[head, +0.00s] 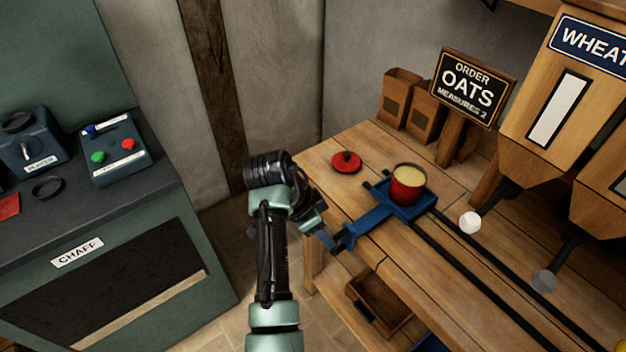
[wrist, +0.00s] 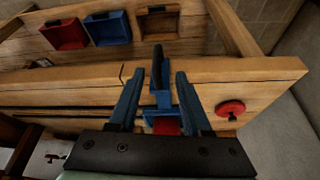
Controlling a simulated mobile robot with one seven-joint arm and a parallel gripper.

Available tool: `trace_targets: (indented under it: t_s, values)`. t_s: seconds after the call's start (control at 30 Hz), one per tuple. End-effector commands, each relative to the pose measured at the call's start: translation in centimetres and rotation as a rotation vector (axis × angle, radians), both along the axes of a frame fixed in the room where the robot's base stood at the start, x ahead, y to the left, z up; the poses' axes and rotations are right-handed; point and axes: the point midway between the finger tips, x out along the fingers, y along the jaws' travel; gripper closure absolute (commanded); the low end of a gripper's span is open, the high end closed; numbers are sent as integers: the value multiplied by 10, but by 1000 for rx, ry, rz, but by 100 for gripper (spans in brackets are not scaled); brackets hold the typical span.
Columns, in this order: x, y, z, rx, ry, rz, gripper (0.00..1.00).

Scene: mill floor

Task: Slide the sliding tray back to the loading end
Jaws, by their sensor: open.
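The blue sliding tray (head: 418,212) sits at the left end of two dark rails on the wooden bench. A red cup (head: 407,186) filled with something pale stands upright on it. The tray's blue handle (head: 368,221) reaches towards the bench's near left edge. My gripper (head: 333,243) is at the handle's outer end. In the wrist view my open fingers (wrist: 158,95) lie on either side of the handle (wrist: 160,72), apart from it as seen there. Part of the red cup (wrist: 166,126) shows beyond, between the fingers. Whether the fingers are at the handle's height is hard to tell.
A red lid (head: 346,162) lies on the bench left of the tray. The rails (head: 478,268) run right, under hopper spouts with a white knob (head: 469,222) and a grey knob (head: 544,281). An order sign (head: 472,88) reads oats, measures 2.

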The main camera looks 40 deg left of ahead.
Motion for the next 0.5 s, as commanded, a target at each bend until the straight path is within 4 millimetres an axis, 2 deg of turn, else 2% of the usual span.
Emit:
trace_targets:
  t_s: [0.03, 0.2, 0.33, 0.5]
  values:
    - [-4, 3, 12, 3, -4, 2, 52]
    - [-14, 8, 39, 2, -3, 2, 52]
    - [-18, 10, 50, 0, -2, 2, 52]
    - [-20, 11, 55, -1, -1, 1, 52]
